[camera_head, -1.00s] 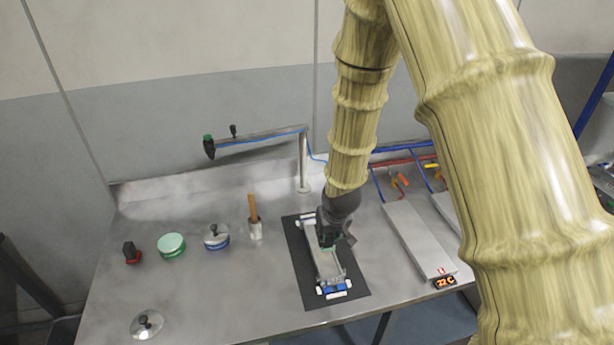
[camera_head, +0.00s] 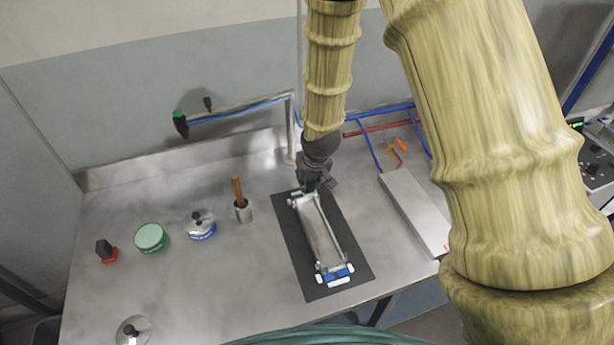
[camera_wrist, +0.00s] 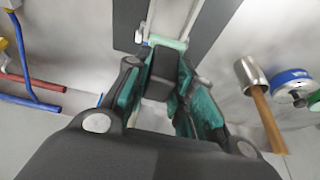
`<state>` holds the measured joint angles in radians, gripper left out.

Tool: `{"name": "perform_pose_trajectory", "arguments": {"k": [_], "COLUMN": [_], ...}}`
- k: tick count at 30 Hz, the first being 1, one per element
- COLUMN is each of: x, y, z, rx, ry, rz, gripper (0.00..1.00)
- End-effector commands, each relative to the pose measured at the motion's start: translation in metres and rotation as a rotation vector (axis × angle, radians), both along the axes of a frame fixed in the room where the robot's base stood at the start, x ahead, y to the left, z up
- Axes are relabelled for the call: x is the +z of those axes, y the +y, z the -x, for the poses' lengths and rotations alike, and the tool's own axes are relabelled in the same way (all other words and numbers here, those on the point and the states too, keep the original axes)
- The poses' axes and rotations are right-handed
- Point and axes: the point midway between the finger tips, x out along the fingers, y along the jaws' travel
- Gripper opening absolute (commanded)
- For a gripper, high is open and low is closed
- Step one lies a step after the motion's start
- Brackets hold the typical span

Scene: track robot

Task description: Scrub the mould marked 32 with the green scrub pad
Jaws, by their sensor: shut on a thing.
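The mould (camera_head: 322,235) is a long grey tray with white and blue end fittings, lying on a black mat (camera_head: 288,235). No number on it can be read. My gripper (camera_head: 314,185) is at the mould's far end. In the wrist view my gripper's teal-lined fingers (camera_wrist: 160,95) are shut on the dark handle of the scrub pad (camera_wrist: 160,72). The pad's pale green edge (camera_wrist: 168,43) shows beyond the handle, at the mould's end. Whether the pad's underside touches the mould is hidden.
A grey plate (camera_head: 415,212) lies right. Pipes (camera_head: 385,125) run behind.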

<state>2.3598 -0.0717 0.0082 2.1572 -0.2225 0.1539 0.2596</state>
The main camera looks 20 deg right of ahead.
Motion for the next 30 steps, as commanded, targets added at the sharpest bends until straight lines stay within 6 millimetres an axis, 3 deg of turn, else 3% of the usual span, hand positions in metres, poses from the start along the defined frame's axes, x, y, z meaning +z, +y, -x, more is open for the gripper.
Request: {"name": "perform_pose_trajectory", "arguments": {"k": [3, 18, 30], "x": [-0.016, -0.060, -0.072], "y": [0.001, 0.002, 0.002], "z": [-0.001, 0.000, 0.000], "rx": [0.002, 0.004, 0.003], "ry": [0.002, 0.002, 0.000], "rz": [0.000, 0.001, 0.000], "gripper": [0.05, 0.05, 0.05]}}
